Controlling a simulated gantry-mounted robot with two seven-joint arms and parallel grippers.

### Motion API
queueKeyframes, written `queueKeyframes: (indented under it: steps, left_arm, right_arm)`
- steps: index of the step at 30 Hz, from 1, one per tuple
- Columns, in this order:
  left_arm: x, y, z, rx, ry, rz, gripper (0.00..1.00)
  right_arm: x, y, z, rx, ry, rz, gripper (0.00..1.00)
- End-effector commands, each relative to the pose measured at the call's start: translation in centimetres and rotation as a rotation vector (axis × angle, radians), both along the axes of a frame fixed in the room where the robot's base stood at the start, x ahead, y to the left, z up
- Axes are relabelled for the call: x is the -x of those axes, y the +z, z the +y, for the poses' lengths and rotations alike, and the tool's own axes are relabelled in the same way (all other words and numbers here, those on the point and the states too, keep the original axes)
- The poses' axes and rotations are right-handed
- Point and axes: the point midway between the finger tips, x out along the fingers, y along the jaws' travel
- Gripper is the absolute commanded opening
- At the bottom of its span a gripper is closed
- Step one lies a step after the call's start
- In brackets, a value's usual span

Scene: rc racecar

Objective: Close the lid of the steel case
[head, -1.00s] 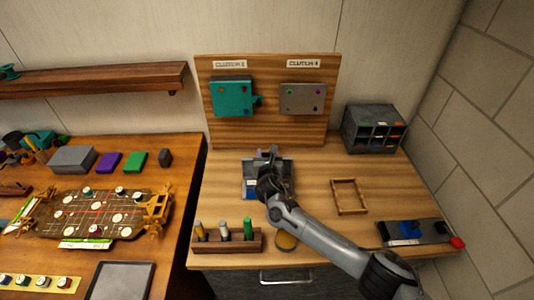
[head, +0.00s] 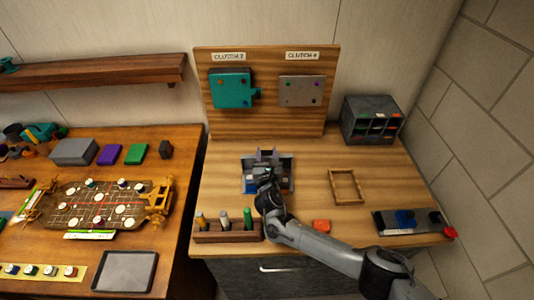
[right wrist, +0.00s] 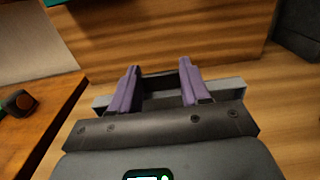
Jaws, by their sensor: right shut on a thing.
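A grey metal piece (head: 284,180), seemingly the steel case, sits on the wooden bench below the upright board. My right gripper (head: 266,154) is over it, its arm coming in from the lower right and covering much of the piece. In the right wrist view the purple fingers (right wrist: 160,82) stand apart with a grey, dark-walled part (right wrist: 165,86) between them, and they grip it. Grey edges extend on both sides. The lid's position cannot be made out behind the gripper. My left gripper is not in view.
The board holds a teal case (head: 232,90) and a grey plate (head: 302,91). A wooden frame (head: 335,186), a grey cabinet (head: 351,125) and a blue-topped device (head: 404,218) stand on the right.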

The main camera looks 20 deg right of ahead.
Motion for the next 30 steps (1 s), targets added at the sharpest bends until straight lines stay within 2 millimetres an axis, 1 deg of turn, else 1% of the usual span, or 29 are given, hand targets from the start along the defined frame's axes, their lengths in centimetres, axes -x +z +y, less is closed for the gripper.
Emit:
queueKeyframes:
  steps: [1,26,27,30]
  left_arm:
    - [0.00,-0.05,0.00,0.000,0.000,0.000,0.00]
    - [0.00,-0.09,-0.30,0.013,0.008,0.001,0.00]
    - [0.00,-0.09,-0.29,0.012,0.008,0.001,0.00]
    - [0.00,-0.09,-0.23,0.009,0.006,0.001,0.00]
  right_arm:
    - [0.10,-0.40,0.08,0.000,0.002,0.007,0.00]
    - [0.15,-0.71,0.06,0.004,0.002,0.013,0.00]
    - [0.15,-0.71,0.06,0.004,0.002,0.013,0.51]
    - [0.12,-0.59,0.04,0.003,0.001,0.010,0.66]
